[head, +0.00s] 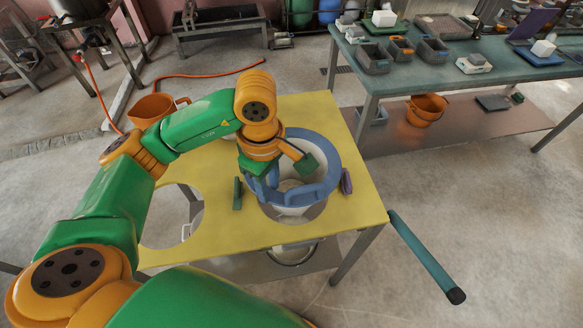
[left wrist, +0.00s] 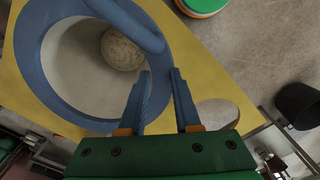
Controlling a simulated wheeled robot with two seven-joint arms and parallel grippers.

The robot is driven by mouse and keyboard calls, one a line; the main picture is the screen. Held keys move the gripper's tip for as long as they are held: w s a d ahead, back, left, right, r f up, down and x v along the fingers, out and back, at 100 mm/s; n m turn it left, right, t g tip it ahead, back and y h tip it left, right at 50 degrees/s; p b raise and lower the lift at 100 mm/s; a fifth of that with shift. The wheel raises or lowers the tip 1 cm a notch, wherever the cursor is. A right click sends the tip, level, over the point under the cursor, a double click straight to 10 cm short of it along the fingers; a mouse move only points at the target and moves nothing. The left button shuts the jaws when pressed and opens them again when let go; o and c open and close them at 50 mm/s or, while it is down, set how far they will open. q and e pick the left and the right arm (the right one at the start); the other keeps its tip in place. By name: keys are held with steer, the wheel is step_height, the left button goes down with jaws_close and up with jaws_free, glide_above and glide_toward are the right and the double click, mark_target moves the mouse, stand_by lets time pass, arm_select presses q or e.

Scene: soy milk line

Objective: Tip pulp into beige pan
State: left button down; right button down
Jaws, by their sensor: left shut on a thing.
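A blue-rimmed round basket (head: 327,165) with a pale inside sits in an opening of the yellow table. In the left wrist view its wide blue rim (left wrist: 35,75) and a blue arched handle (left wrist: 128,22) show. A round beige lump of pulp (left wrist: 122,48) lies inside. My left gripper (head: 268,184) is at the basket's near left side, pointing down. Its fingers (left wrist: 160,85) look shut on the basket's blue part, though the exact contact is unclear. I cannot make out a beige pan with certainty. My right gripper is not in view.
The yellow table (head: 345,215) has another, empty round opening at its left. An orange pan (head: 152,110) stands at its back left. A green clip (head: 238,193) and a purple clip (head: 346,181) flank the basket. A teal bench (head: 400,78) with small bins stands back right.

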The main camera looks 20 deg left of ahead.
arm_select(q)
step_height(320, 180, up, 12)
steer(key=p, duration=0.8)
steer(key=shift+f, duration=0.35)
